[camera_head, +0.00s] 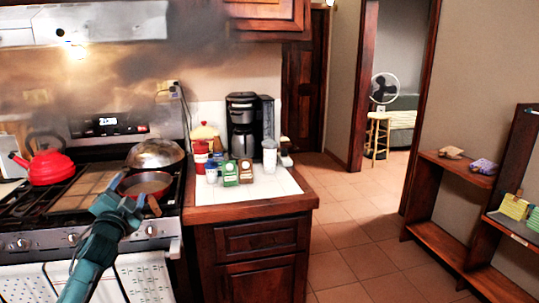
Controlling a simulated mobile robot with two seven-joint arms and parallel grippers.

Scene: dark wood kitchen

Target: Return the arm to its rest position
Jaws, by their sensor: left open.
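My left arm, teal, comes in from the bottom left of the head view. My left gripper (130,191) is at its end, open, in front of the stove's front edge. In the picture it overlaps the lower left of a pan (148,182) with reddish contents on the stove. I cannot tell whether it touches the pan. A brown handle-like piece (154,205) shows just right of the gripper. A shiny metal lid or pan (155,153) is tilted behind the pan. My right gripper is not in view.
A red kettle (48,166) stands on the stove's left side. The counter (250,206) to the right bears a coffee maker (243,125) and several containers. Smoke-like haze hangs above the stove. Open tiled floor (350,240) lies right of the counter, before a wooden shelf (435,195).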

